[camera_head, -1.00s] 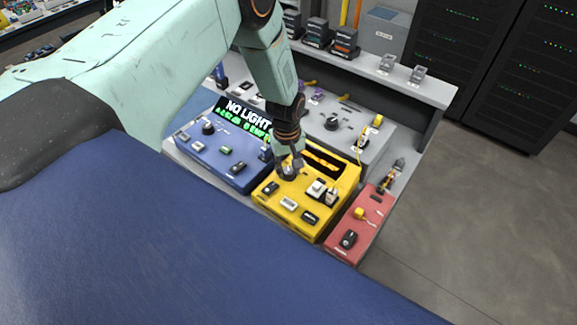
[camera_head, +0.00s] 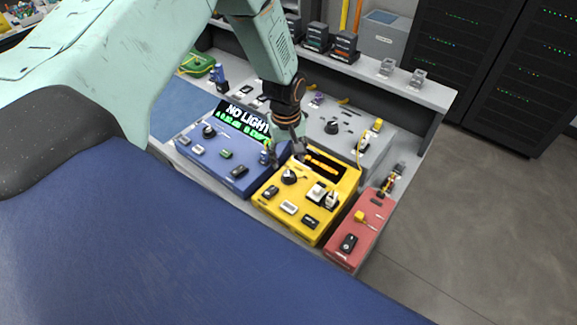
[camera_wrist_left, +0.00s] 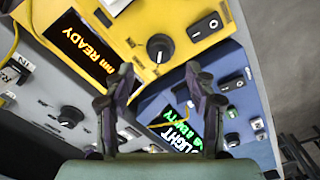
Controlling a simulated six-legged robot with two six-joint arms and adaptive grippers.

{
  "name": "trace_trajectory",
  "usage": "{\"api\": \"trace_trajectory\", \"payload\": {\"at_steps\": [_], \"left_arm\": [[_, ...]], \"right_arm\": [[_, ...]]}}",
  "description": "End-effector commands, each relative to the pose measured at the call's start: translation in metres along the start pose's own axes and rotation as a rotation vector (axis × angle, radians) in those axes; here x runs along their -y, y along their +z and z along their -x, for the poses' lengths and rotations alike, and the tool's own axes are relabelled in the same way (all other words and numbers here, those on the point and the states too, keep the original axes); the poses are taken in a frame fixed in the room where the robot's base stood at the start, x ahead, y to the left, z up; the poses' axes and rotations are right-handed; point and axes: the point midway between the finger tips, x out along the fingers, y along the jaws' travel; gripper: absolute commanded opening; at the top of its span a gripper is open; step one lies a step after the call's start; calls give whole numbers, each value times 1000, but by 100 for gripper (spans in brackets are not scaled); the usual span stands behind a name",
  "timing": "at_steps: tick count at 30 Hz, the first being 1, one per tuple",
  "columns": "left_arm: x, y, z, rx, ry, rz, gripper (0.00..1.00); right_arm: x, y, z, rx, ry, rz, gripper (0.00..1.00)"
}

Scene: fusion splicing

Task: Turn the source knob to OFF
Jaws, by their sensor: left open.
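The yellow unit (camera_head: 267,206) has a black round knob (camera_head: 289,176) near its back left corner, now uncovered. The same knob shows in the left wrist view (camera_wrist_left: 160,47) with a small white mark, beside a lit display (camera_wrist_left: 82,42) reading "nm READY". My left gripper (camera_head: 287,156) is open and empty, above and behind the knob and apart from it. In the left wrist view the fingers (camera_wrist_left: 160,88) are spread, with the knob beyond their tips. I cannot read an OFF label. My right gripper is not in view.
A blue unit (camera_head: 213,162) with a "NO LIGHT" display stands left of the yellow one. A red unit (camera_head: 345,232) stands to the right. A grey unit (camera_head: 350,150) with its own knob is behind. White and black switches (camera_head: 316,192) rise near the yellow knob.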

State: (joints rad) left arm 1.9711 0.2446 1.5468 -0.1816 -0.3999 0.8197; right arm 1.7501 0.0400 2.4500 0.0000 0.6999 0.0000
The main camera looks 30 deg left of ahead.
Motion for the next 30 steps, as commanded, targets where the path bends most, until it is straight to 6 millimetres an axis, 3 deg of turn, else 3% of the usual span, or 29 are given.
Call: {"api": "trace_trajectory", "payload": {"at_steps": [3,10,30], "left_arm": [[-1,-1,24,-2,4,1,56],[0,0,54,-1,2,1,56],[0,0,60,0,0,0,56]], "right_arm": [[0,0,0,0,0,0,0],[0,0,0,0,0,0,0],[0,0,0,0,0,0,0]]}}
